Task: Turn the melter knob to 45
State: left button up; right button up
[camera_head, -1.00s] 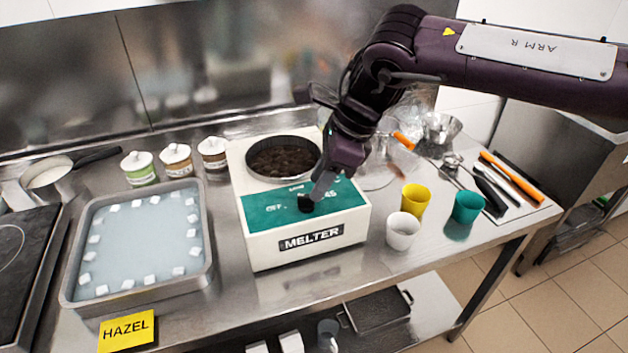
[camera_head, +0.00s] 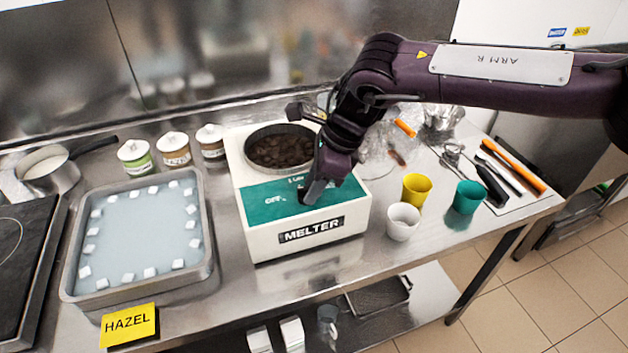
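The melter (camera_head: 262,238) is a white box with a green top panel (camera_head: 268,204) and a round pan of dark pieces (camera_head: 281,151) set in it. "OFF" shows on the panel; the other dial marks are mostly covered. My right gripper (camera_head: 310,194) points down over the right half of the panel, at the place of the black knob. Its fingers hide nearly all of the knob, so I cannot tell whether they grip it or what the knob is set to. My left gripper is not in view.
A tray of pale liquid (camera_head: 140,235) with white cubes stands left of the melter. White (camera_head: 403,225), yellow (camera_head: 416,190) and teal (camera_head: 466,197) cups stand right of it. Several lidded jars (camera_head: 174,149) stand behind. A yellow HAZEL card (camera_head: 128,325) is at the front edge.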

grip_shut()
